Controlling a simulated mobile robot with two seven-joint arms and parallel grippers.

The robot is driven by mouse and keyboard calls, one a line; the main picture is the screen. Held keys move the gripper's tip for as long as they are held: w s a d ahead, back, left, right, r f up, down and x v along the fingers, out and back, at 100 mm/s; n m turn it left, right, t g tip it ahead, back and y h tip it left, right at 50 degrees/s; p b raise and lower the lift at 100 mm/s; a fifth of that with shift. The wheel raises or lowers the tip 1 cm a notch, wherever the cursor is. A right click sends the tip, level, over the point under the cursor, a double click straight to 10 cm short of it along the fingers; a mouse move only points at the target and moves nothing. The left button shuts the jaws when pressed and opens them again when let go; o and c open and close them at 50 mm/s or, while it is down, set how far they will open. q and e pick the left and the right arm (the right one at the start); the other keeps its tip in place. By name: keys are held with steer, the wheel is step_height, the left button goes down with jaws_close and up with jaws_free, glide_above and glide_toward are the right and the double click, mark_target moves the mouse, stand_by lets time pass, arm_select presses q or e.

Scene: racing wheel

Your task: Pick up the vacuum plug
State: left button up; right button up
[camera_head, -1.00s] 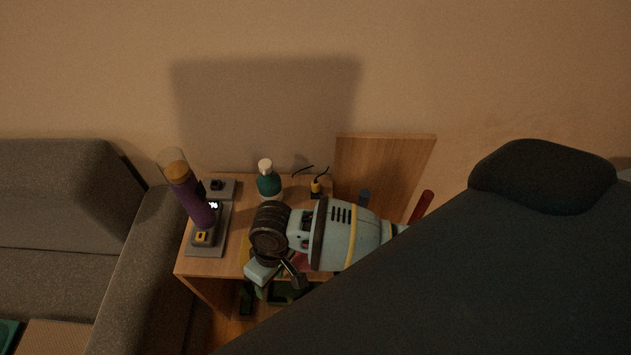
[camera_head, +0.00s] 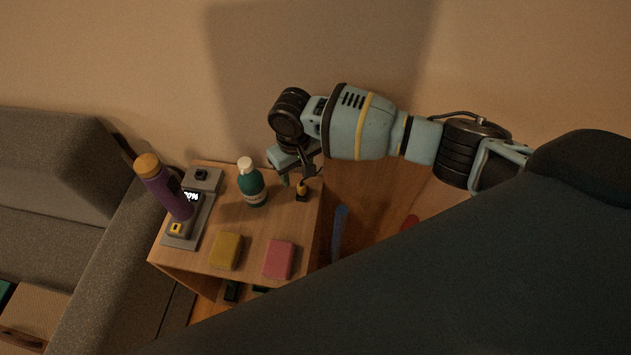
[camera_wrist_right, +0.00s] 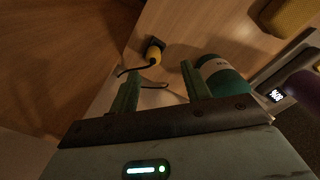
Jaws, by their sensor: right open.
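The vacuum plug (camera_head: 301,188), a small yellow plug with a black end and a dark cable, is at the back right of the small wooden table (camera_head: 215,260). My right gripper (camera_head: 292,176) hangs over that back edge, just up and left of the plug. In the right wrist view the plug (camera_wrist_right: 154,54) appears beyond the gap between the green fingertips (camera_wrist_right: 159,68), with its cable curving near them. The fingers are apart with nothing held. My left gripper is not in view.
A green bottle (camera_head: 252,187) stands close left of the plug. A purple-and-orange cylinder (camera_head: 166,190) stands on a grey base at left. A yellow block (camera_head: 226,251) and a pink block (camera_head: 278,259) lie in front. A sofa (camera_head: 110,255) is at left.

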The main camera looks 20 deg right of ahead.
mark_target(302, 185)
steer(key=shift+w+d+r, duration=0.1)
steer(key=shift+w+d, duration=0.05)
steer(key=shift+d, duration=0.35)
steer(key=shift+a, duration=0.1)
step_height(302, 185, down, 2)
steer(key=shift+f, duration=0.1)
steer(key=shift+f+b, duration=0.7)
steer(key=shift+f, duration=2.15)
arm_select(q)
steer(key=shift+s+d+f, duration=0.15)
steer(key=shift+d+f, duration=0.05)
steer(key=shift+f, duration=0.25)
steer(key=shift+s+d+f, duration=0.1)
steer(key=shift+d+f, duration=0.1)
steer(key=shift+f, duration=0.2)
arm_select(e)
steer(key=shift+w, duration=0.1)
jaws_close()
step_height(302, 185, up, 10)
steer(key=shift+f+p, duration=0.25)
steer(key=shift+p, duration=0.65)
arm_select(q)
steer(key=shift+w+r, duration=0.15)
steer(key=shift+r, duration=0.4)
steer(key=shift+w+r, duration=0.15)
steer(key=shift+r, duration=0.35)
arm_select(e)
steer(key=shift+r, duration=0.35)
